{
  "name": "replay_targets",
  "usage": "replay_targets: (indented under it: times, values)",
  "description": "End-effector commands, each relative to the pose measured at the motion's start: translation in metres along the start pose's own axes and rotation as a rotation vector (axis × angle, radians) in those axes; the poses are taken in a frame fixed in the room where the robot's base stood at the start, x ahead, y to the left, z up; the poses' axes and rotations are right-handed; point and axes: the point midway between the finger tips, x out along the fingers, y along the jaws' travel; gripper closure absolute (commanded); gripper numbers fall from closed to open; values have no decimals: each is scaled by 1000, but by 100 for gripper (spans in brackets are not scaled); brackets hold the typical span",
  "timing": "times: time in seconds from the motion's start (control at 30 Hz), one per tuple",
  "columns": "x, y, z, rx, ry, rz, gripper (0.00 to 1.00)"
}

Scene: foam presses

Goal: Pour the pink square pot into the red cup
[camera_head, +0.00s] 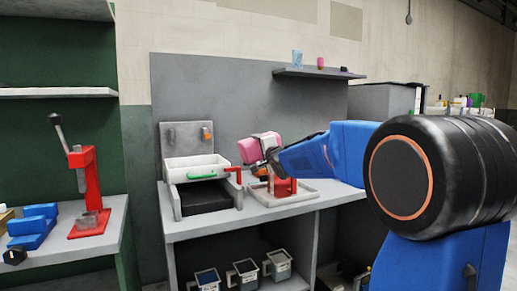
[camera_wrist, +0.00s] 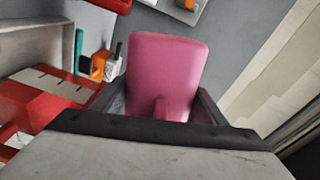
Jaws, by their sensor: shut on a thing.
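The pink square pot (camera_head: 262,149) is in my gripper (camera_head: 273,158), above the right part of the bench in the head view. It looks tilted, and its contents do not show. In the wrist view the pink pot (camera_wrist: 167,72) fills the middle, between the two dark fingers (camera_wrist: 163,106). A red object (camera_head: 285,187), perhaps the red cup, stands below the gripper on a pale tray (camera_head: 290,200); the arm partly hides it. I cannot see any material falling.
A press with a white tray (camera_head: 196,164) and a green handle (camera_head: 203,177) stands left of the pot. A red lever press (camera_head: 88,190) and a blue vise (camera_head: 35,225) are on the left bench. A shelf (camera_head: 318,73) holds small items above.

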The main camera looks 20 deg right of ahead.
Motion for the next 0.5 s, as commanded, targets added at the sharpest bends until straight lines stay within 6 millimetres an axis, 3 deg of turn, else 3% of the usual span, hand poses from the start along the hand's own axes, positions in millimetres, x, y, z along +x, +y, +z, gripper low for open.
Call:
replay_targets:
  times: [0.5]
  values:
    - [0,8,-1,150,0,-1,59]
